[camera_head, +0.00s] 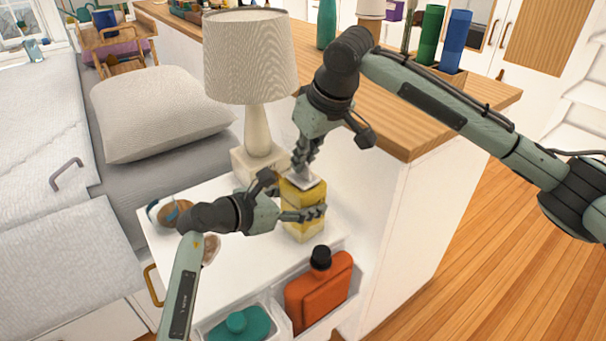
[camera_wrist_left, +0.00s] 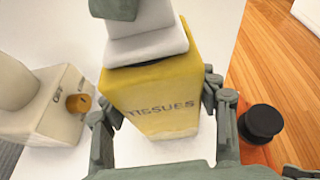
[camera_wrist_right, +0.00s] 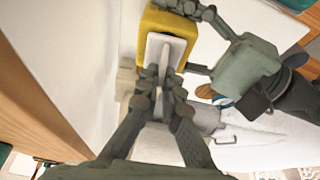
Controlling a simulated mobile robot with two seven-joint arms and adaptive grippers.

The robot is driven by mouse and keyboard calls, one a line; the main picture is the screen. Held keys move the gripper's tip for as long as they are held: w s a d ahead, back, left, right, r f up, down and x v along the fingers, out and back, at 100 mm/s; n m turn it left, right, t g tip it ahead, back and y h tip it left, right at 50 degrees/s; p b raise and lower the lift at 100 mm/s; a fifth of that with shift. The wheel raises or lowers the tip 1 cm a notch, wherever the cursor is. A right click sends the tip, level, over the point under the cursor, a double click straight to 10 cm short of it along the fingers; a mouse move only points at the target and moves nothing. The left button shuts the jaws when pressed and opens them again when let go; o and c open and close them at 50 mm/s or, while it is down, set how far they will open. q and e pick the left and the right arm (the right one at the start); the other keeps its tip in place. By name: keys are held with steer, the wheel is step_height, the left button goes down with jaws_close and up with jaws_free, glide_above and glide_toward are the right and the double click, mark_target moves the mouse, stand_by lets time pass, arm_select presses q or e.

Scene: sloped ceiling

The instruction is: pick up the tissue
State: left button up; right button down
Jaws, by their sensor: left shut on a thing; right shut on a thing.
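The yellow tissue box (camera_head: 303,198) stands on the white bedside table, against the panel behind it. In the left wrist view the box (camera_wrist_left: 155,88) shows the word TISSUES. My left gripper (camera_head: 308,214) is shut on the box, with a finger on either side of it. The white tissue (camera_wrist_left: 146,48) sticks out of the top opening. My right gripper (camera_head: 303,171) points down from above, its fingers shut on the tissue. In the right wrist view the tissue (camera_wrist_right: 165,47) sits between the closed fingertips over the box's opening.
A lamp (camera_head: 257,130) stands close behind the box. An orange bottle (camera_head: 318,290) and a teal item (camera_head: 240,325) sit in the pockets at the table's front. A round brown-and-blue object (camera_head: 168,211) lies near the left arm. The wooden counter (camera_head: 420,120) rises behind.

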steer(key=shift+r, duration=0.1)
step_height(320, 180, up, 10)
steer(key=shift+f, duration=0.1)
stand_by(0.3)
arm_select(q)
steer(key=o, duration=1.3)
steer(key=shift+o, duration=0.2)
steer(key=shift+a, duration=0.1)
